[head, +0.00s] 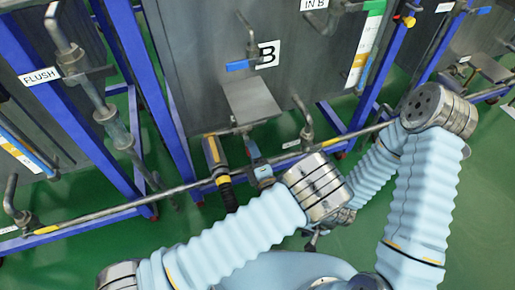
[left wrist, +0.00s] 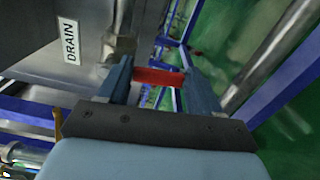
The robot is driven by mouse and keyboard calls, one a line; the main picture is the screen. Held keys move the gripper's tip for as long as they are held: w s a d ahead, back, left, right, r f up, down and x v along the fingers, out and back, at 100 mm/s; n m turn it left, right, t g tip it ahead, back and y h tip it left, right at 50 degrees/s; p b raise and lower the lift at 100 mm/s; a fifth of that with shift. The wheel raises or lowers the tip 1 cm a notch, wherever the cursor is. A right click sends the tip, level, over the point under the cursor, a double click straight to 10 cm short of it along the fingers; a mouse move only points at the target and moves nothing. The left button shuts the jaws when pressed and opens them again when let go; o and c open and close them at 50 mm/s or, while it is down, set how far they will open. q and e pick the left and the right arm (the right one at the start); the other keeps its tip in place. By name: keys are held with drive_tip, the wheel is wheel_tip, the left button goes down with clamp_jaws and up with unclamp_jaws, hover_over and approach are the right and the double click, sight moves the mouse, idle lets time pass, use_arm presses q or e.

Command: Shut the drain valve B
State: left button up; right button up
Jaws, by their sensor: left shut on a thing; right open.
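The drain valve's red handle (left wrist: 158,77) shows in the left wrist view, between the fingers of my left gripper (left wrist: 160,84). The gripper is shut on it, one finger at each end. A white DRAIN label (left wrist: 70,42) is on the grey vessel to its left. In the head view my left gripper (head: 254,150) is low in front of the vessel marked B (head: 267,54), and the red handle cannot be made out there. My right gripper (head: 313,240) is open near the bottom middle, small and partly hidden by my arms, away from the valve.
A long metal rail (head: 120,211) crosses in front of the vessels. A yellow and black hose coupling (head: 216,160) stands just left of my left gripper. Blue frame posts (head: 163,110) stand on both sides. A FLUSH label (head: 40,77) is at left. Green floor (head: 485,190) is free at right.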

use_arm(q)
drive_tip(key=shift+s+a+f+m+p, duration=0.15)
drive_tip(key=shift+a+m+p, duration=0.15)
drive_tip(key=shift+m, duration=0.4)
use_arm(e)
drive_tip(key=shift+a+r, duration=0.2)
drive_tip(key=shift+r, duration=0.25)
use_arm(q)
drive_tip(key=o, duration=1.5)
drive_tip(key=shift+o, duration=0.2)
drive_tip(key=shift+s, duration=0.1)
use_arm(e)
drive_tip(key=shift+s, duration=0.1)
